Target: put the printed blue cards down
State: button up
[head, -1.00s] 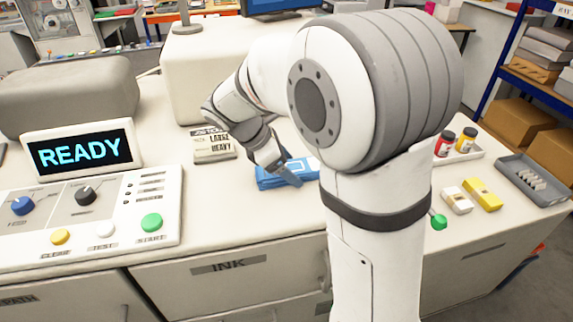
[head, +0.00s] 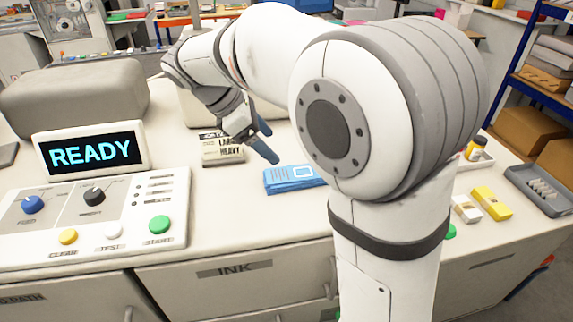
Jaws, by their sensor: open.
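The printed blue cards (head: 293,178) lie as a low stack on the pale worktop, with a white printed mark on the top card. My arm hides nothing of their left part; their right end reaches close to my arm's large joint in the picture. My gripper (head: 268,145) is open and empty. It is up and to the left of the cards, apart from them, with its dark fingers pointing down and right.
The control panel (head: 95,215) and READY display (head: 90,151) are at left. Yellow and white boxes (head: 491,203) and a grey tray (head: 541,190) are at right. Worktop (head: 235,215) in front of the cards is clear.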

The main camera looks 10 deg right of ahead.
jog(key=s+d+f+m+y, duration=0.1)
jog(key=s+d+m, duration=0.1)
jog(key=s+m, duration=0.1)
jog(key=s+d+f+m+y, duration=0.1)
jog(key=s+d+m, duration=0.1)
jog(key=s+m, duration=0.1)
jog(key=s+d+f+m+y, duration=0.1)
jog(key=s+d+m+y, duration=0.1)
jog(key=s+d, duration=0.1)
jog(key=shift+s+f+m+t, duration=0.4)
jog(key=shift+s, duration=0.2)
jog(key=s+d+f+m+t+y, duration=0.1)
jog(key=s+f+m+t+y, duration=0.1)
jog(key=s+f+m, duration=0.3)
jog(key=s+m+y, duration=0.1)
jog(key=s+m, duration=0.1)
jog(key=m, duration=0.2)
jog(key=shift+s, duration=0.25)
jog(key=shift+c, duration=0.4)
